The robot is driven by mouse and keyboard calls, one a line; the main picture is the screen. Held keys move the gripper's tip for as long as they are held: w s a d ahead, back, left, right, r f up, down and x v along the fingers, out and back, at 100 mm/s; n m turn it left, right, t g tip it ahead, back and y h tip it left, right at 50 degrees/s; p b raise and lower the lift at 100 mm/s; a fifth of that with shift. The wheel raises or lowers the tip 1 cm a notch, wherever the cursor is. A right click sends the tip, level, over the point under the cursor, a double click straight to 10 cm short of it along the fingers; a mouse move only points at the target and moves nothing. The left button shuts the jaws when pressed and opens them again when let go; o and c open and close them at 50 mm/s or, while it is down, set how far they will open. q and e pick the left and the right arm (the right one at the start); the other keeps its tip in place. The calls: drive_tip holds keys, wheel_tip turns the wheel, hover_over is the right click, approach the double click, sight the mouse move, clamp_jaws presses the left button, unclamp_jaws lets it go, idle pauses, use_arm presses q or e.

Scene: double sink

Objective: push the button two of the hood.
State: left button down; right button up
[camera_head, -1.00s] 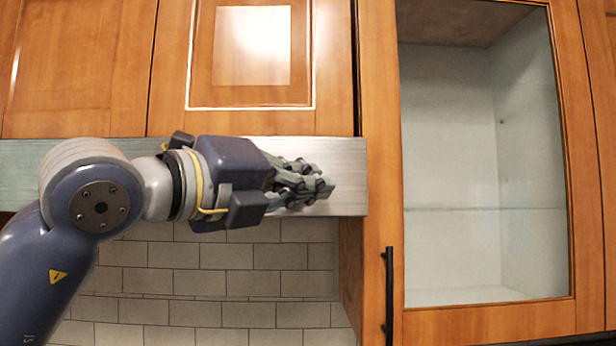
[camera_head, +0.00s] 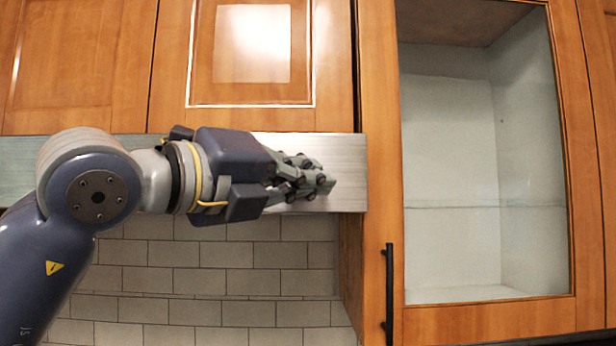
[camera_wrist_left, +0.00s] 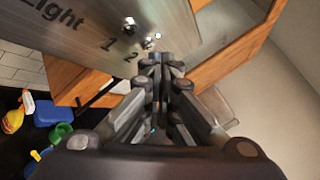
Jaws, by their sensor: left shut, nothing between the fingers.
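The hood (camera_head: 345,150) is a brushed metal strip below the cabinets in the head view. Its front (camera_wrist_left: 85,15) also shows in the left wrist view, with the word "Light", the numbers 1 and 2, and small shiny buttons. One silver button (camera_wrist_left: 129,24) stands out near the top. Smaller ones sit close to the fingertips, and which is button two I cannot tell for sure. My left gripper (camera_head: 326,185) is shut and empty in front of the hood's right end. In the wrist view its fingertips (camera_wrist_left: 161,62) are just below the buttons; contact is unclear. My right gripper is not in view.
Wooden cabinets (camera_head: 75,70) stand above the hood. A glass-door cabinet (camera_head: 450,180) with a black handle (camera_head: 389,290) is to the right. White tiles (camera_head: 225,283) lie below. A blue item (camera_wrist_left: 55,112) and a green item (camera_wrist_left: 60,133) show far below in the wrist view.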

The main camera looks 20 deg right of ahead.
use_arm(q)
drive_tip(key=shift+s+a, duration=0.1)
drive_tip(key=shift+s, duration=0.15)
drive_tip(key=s+a+b, duration=0.1)
drive_tip(key=s+b, duration=0.3)
drive_tip(key=s, duration=0.1)
drive_tip(key=shift+s+a+b, duration=0.3)
drive_tip(key=shift+s+a, duration=0.05)
drive_tip(key=shift+s, duration=0.05)
idle(0.5)
